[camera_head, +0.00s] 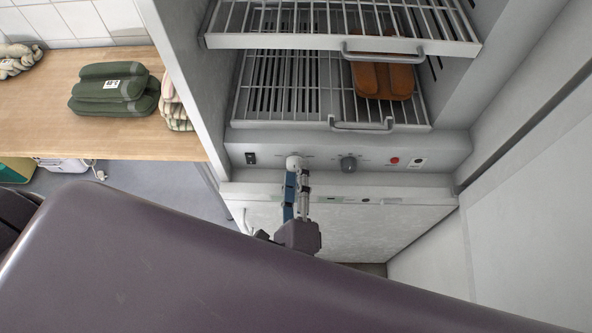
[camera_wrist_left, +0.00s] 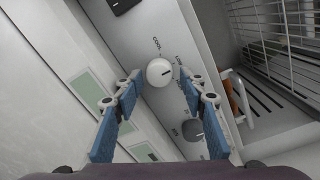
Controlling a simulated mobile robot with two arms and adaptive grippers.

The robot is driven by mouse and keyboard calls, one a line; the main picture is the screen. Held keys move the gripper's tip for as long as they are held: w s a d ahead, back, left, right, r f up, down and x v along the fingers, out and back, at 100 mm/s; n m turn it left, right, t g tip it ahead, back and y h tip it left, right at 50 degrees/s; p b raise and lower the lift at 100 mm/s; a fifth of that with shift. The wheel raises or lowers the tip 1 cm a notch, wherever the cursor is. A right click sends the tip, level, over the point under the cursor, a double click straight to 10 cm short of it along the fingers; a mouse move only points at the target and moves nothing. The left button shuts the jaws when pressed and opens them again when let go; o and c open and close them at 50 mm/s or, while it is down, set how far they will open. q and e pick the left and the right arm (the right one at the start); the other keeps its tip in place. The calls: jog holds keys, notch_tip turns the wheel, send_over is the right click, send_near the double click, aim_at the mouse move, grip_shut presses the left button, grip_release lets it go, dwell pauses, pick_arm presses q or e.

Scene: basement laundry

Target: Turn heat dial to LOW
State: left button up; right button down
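The white heat dial (camera_head: 294,162) is on the grey control panel of the drying cabinet. In the left wrist view the dial (camera_wrist_left: 159,72) has a short dark pointer line toward the right side of its face. COOL is printed above it and further small labels lie to its right, too small to read surely. My left gripper (camera_head: 298,174) is in front of the dial. In the left wrist view its two blue fingers (camera_wrist_left: 160,83) are apart, one on each side of the dial, with gaps showing; nothing is held. My right gripper is not in view.
A dark grey dial (camera_head: 348,163) sits right of the white one, also in the wrist view (camera_wrist_left: 192,130). A black switch (camera_head: 251,158) and red button (camera_head: 394,161) share the panel. Wire racks (camera_head: 290,90) with orange-brown items (camera_head: 384,80) are above. A wooden counter (camera_head: 40,110) stands left.

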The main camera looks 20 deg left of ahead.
pick_arm(q)
jog(key=v, duration=0.7)
jog(key=shift+r, duration=0.1)
jog(key=shift+s, duration=0.1)
dwell(0.4)
